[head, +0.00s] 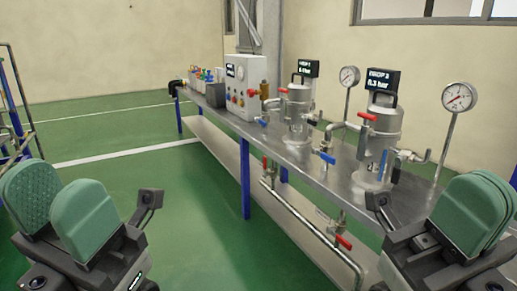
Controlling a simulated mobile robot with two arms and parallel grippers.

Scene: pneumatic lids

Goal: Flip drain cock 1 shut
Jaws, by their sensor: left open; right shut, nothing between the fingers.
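Two metal vessels stand on the steel bench (330,160), a nearer vessel (377,135) and a farther vessel (296,110). Below the bench edge, a pipe carries two red-handled cocks, a farther red handle (265,163) and a nearer red handle (343,242). Blue handles also show, one at the bench edge (327,157) and one beside the nearer vessel (382,165). No label tells me which is drain cock 1. My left gripper (57,207) is open and empty at lower left, far from the bench. My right gripper (474,214) is shut and empty at lower right, in front of the bench.
Two round gauges, a nearer one (459,97) and a farther one (349,76), stand at the bench's back. A white control box (241,86) stands farther along. Blue legs (245,180) and a lower shelf (220,142) are under the bench. Green floor (185,210) is clear.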

